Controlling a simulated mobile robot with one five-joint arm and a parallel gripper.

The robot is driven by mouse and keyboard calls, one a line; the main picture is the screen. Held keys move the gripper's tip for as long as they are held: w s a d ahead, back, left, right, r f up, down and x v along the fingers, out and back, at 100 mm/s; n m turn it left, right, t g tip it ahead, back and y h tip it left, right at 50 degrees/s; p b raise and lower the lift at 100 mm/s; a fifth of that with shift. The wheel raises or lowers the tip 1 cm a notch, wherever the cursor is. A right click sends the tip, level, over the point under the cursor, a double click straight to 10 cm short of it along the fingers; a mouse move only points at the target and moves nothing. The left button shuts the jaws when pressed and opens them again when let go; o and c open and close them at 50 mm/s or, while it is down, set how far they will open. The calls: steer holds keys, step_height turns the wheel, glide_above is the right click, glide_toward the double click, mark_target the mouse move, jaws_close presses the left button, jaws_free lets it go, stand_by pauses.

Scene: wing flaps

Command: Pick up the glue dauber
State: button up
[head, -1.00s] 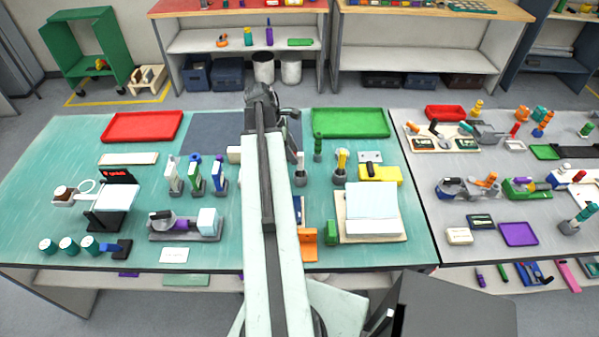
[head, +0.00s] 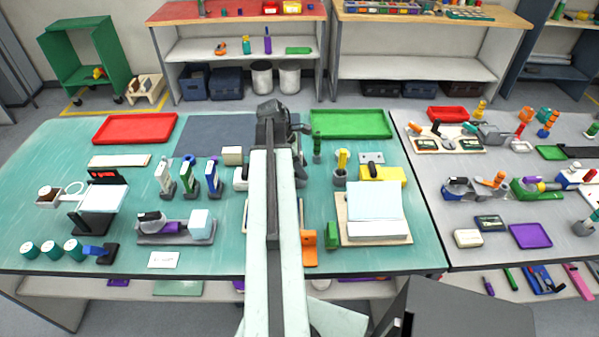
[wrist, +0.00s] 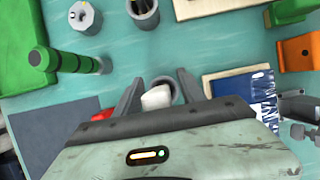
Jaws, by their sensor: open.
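In the wrist view, a pale, blunt-topped piece (wrist: 157,97) stands between the two fingers of my open gripper (wrist: 160,86). It seems to stand in a round grey holder; it may be the glue dauber, but I cannot tell for sure. The fingers lie on either side of it, and I see no clear contact. In the head view my arm hides most of this spot; only a bit of the grey holder (head: 301,177) shows at its right side. A yellow-topped tool (head: 342,159) stands in another grey pot farther right.
A green ribbed cylinder (wrist: 75,62) stands close to my gripper, and a green tray (head: 350,123) lies behind. An orange block (head: 309,247) and a board with a pale block (head: 373,205) are nearer. A dark mat (head: 215,135) has bare room.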

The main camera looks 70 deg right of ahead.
steer(key=shift+r, duration=0.1)
steer(key=shift+c, duration=0.6)
jaws_close()
step_height(320, 180, up, 10)
steer(key=p, duration=1)
steer(key=shift+r, duration=0.1)
